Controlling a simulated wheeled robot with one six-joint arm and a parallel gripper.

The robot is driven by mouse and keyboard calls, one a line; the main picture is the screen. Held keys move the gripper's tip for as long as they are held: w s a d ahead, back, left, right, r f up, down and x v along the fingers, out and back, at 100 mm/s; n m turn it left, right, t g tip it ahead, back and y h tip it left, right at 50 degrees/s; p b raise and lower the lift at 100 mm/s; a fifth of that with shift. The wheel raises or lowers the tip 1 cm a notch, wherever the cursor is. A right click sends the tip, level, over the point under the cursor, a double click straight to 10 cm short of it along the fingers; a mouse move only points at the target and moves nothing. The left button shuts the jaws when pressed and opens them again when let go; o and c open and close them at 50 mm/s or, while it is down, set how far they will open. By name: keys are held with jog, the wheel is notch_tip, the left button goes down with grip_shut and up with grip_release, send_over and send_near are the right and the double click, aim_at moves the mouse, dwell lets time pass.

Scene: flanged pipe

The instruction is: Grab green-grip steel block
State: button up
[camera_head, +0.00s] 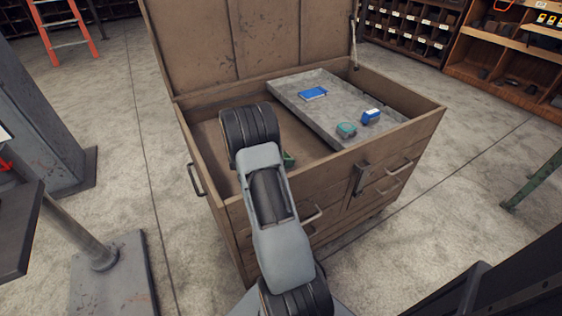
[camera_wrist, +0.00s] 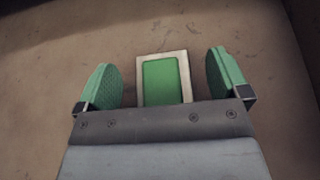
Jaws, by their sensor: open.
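The green-grip steel block (camera_wrist: 165,78) lies on the brown chest floor in the wrist view. It shows a green panel inside a pale metal border. My gripper (camera_wrist: 166,80) is open, with one green padded finger on each side of the block and a gap on both sides. The near end of the block is hidden behind the gripper body. In the head view my arm reaches down into the open chest (camera_head: 230,213) and hides most of this spot. A small green patch (camera_head: 288,159) shows beside my arm there; I cannot tell whether it is block or finger.
The chest's lid (camera_head: 245,42) stands open at the back. A grey tray (camera_head: 300,88) covers the chest's right part and holds a blue book-like item (camera_head: 313,94), a teal item (camera_head: 346,130) and a blue-and-white item (camera_head: 371,117). Chest walls surround my gripper.

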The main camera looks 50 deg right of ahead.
jog(key=shift+s+d+f, duration=0.1)
jog(key=shift+d, duration=0.25)
jog(key=c, duration=1.3)
